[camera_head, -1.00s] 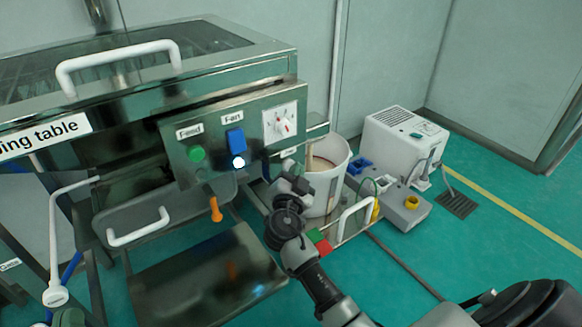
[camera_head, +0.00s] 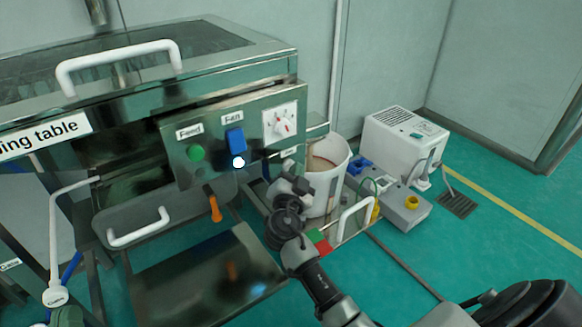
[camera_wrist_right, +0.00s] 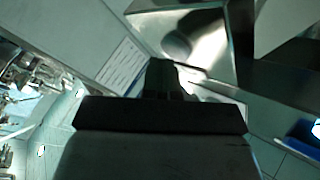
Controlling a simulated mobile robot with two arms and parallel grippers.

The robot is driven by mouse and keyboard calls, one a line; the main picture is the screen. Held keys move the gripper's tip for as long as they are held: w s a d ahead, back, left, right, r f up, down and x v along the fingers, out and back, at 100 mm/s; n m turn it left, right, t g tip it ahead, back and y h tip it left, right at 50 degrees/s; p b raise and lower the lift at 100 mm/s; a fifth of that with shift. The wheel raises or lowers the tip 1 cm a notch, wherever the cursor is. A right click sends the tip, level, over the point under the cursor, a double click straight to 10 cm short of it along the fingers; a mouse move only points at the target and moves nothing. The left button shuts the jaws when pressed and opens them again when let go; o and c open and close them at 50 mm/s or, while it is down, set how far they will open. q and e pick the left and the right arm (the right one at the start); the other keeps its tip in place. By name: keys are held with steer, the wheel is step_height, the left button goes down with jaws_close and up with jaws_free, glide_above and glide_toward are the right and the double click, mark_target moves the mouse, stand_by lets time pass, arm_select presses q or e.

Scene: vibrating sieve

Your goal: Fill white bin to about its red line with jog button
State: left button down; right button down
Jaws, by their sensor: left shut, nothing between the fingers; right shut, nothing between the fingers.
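The white bin (camera_head: 333,193) stands upright on a low tray right of the control panel (camera_head: 250,143). Its mouth shows a brownish inside; I cannot make out the red line or the fill level clearly. The panel carries a green button (camera_head: 196,153) labelled Feed, a blue switch (camera_head: 236,140) labelled Fan and a white dial (camera_head: 281,123). I cannot identify the jog button; a small label (camera_head: 289,153) sits below the dial. My right gripper (camera_head: 303,186) is shut and empty, below that label and in front of the bin. It also shows in the right wrist view (camera_wrist_right: 166,75). My left gripper is not visible.
The sieving table's lid has a white handle (camera_head: 120,66). An orange lever (camera_head: 215,208) hangs below the panel. A white machine (camera_head: 402,145) and a grey box (camera_head: 405,208) stand right of the bin. A white rail (camera_head: 357,216) edges the tray.

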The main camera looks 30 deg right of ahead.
steer(key=shift+s, duration=0.1)
arm_select(q)
steer(key=shift+s+r+t+h+b, duration=0.15)
steer(key=shift+s+r+t+h, duration=0.05)
steer(key=shift+r+t, duration=0.2)
steer(key=shift+s+r+t+h+b, duration=0.15)
steer(key=shift+r+t+h, duration=0.05)
steer(key=shift+r+t, duration=0.2)
arm_select(e)
steer(key=shift+s, duration=0.75)
